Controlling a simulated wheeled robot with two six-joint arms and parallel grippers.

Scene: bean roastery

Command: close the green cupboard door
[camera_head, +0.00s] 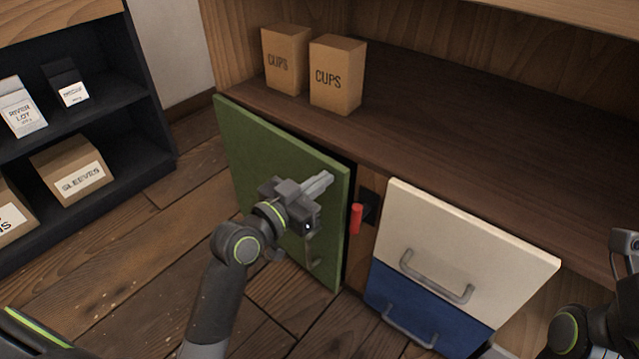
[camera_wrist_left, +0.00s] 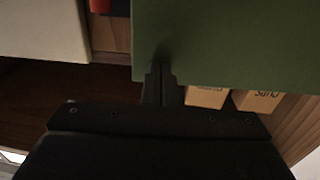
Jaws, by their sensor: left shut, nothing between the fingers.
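The green cupboard door (camera_head: 265,165) stands slightly ajar in the head view, with a dark gap along its top and right edge. Its grey bar handle (camera_head: 312,257) is low near the right edge. My left gripper (camera_head: 328,179) is shut and empty, its fingertips at the upper right of the door's front; I cannot tell if they touch. In the left wrist view, the green door (camera_wrist_left: 225,40) fills the upper right, right by the shut fingers (camera_wrist_left: 160,75). My right gripper (camera_head: 626,245) shows only partly at the right edge.
A red latch-like piece (camera_head: 355,218) sits on the post right of the door. A cream drawer (camera_head: 460,245) and a blue one (camera_head: 425,318) with handles are further right. Two CUPS boxes (camera_head: 337,75) stand on the counter (camera_head: 450,140). A dark shelf (camera_head: 135,130) is at left.

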